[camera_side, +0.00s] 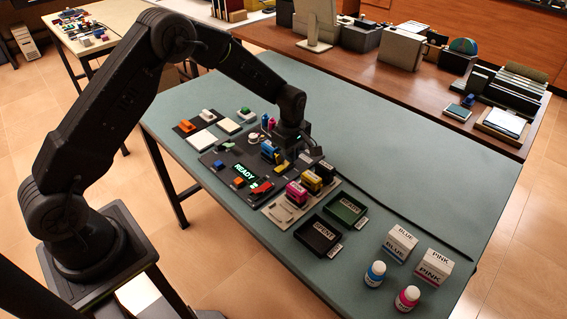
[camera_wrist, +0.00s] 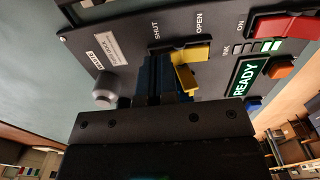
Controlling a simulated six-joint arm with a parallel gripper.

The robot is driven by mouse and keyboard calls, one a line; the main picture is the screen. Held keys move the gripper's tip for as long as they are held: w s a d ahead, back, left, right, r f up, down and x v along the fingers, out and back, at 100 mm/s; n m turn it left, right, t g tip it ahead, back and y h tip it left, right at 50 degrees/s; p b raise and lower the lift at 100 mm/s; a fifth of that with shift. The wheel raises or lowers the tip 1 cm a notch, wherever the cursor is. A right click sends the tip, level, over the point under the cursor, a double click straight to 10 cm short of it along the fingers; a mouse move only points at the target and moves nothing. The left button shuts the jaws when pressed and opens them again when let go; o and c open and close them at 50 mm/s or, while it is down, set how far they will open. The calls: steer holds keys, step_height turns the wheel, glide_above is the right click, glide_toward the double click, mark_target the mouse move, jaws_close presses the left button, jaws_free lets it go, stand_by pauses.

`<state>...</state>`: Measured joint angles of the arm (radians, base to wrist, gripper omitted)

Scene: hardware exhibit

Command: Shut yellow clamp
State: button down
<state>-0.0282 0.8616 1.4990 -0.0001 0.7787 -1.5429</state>
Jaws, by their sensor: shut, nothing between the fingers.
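The yellow clamp (camera_wrist: 195,55) sits on the dark panel below the printed words SHUT and OPEN in the wrist view. Its yellow tab (camera_wrist: 186,78) stands nearer the OPEN side. My gripper (camera_wrist: 165,68) is shut and empty, its dark blue fingers low at the panel, just left of the tab and overlapping the clamp's left part. Whether they touch the clamp I cannot tell. In the side view my gripper (camera_side: 272,151) is down over the panel, with the clamp partly hidden around it.
The panel has a lit READY display (camera_wrist: 244,80), a red switch (camera_wrist: 285,27), an orange button (camera_wrist: 281,67) and a grey knob (camera_wrist: 105,89). Pink and yellow cartridges (camera_side: 304,187) stand close by. The table's right side is mostly clear.

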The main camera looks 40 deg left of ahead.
steer(key=shift+f, duration=0.4)
steer(key=shift+r, duration=3.55)
steer(key=s+r+m+t, duration=0.1)
steer(key=s+r+m, duration=0.3)
steer(key=s+r, duration=0.3)
steer(key=s+r+m+t, duration=0.2)
steer(key=s+r+m, duration=0.25)
steer(key=r, duration=0.55)
steer(key=s+r+m+t, duration=0.1)
steer(key=s+m, duration=0.3)
steer(key=s, duration=0.5)
steer(key=s+d+r+m+t, duration=0.1)
steer(key=s+m, duration=0.4)
steer(key=s, duration=0.5)
steer(key=shift+d+r+t, duration=0.25)
steer(key=shift+r+t, duration=0.05)
steer(key=shift+r, duration=0.25)
